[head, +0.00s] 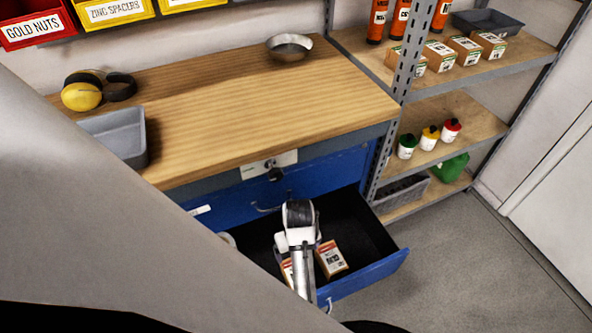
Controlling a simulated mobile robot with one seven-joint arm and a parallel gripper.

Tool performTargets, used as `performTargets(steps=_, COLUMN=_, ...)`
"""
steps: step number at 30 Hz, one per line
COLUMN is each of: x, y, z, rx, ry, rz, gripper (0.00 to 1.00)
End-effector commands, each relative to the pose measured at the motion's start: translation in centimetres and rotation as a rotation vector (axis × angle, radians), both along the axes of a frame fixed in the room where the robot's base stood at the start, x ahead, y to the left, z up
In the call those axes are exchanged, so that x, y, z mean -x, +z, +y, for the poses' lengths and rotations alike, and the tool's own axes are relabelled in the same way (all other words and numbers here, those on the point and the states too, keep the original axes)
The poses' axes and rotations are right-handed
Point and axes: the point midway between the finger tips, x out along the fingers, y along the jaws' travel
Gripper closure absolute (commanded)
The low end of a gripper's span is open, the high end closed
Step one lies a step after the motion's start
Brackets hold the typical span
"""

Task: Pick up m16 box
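A blue drawer (362,282) is pulled open under the workbench. Inside its dark tray lies a small box (331,259) with a white, orange and brown face. Its lettering is too small to read, so I cannot tell whether it is the m16 box. A second, similar box (287,271) shows to its left, partly covered by my arm. My gripper (299,239) is over the drawer, close to both boxes in the picture. My own arm hides its fingers, so I cannot see whether they hold anything.
The wooden bench top (250,100) holds yellow earmuffs (83,92), a grey bin (118,137) and a metal bowl (289,47). A shelf rack (440,120) with boxes and bottles stands right of the drawer. Floor (470,270) at right is clear.

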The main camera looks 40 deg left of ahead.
Motion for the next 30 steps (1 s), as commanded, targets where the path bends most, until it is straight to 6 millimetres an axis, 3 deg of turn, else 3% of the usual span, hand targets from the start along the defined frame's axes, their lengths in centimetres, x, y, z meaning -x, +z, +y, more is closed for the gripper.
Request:
performTargets(steps=3, x=1.5, y=-1.5, z=-0.2, rx=0.035, ry=0.030, rz=0.042, gripper=0.11)
performTargets(steps=13, x=1.6, y=-7.7, z=-0.2, rx=0.037, ry=0.030, rz=0.044, gripper=0.11)
performTargets(steps=22, x=1.5, y=-10.1, z=-0.3, rx=0.035, ry=0.029, rz=0.042, gripper=0.11)
performTargets(steps=30, x=1.4, y=-13.9, z=-0.4, rx=0.035, ry=0.030, rz=0.042, gripper=0.11)
